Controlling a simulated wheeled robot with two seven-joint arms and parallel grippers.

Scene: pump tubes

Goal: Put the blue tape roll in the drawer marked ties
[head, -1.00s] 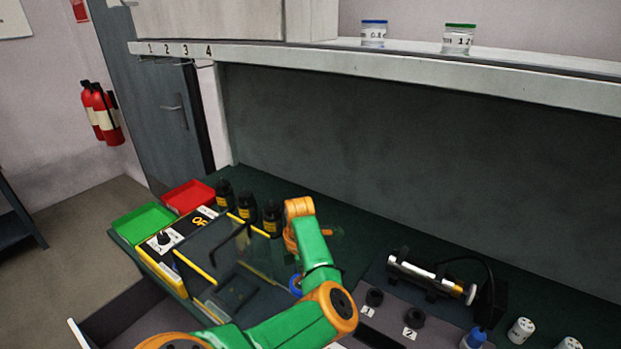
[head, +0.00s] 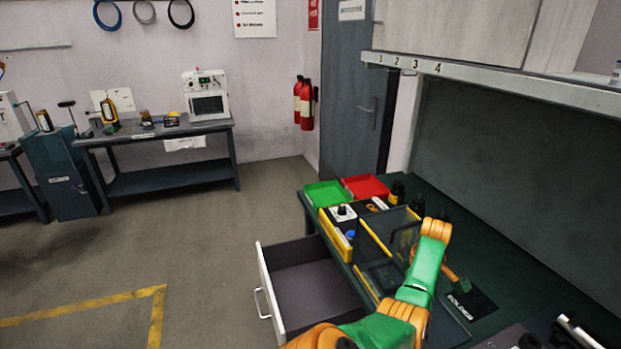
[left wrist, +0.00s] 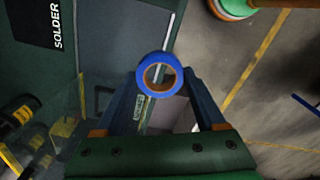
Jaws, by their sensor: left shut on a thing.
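The blue tape roll (left wrist: 159,74) is between the two dark fingers of my left gripper (left wrist: 160,84) in the left wrist view, its hole facing the camera. The gripper is shut on it, near the bench edge. My right gripper is out of view.
Green tray (head: 325,194) and red tray (head: 366,187) stand at the bench's far end, beside black bottles (head: 397,192). A yellow-edged box (head: 334,238) stands near the drawer. A SOLDER mat (head: 478,300) lies right of my arm. The floor left of the drawer is clear.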

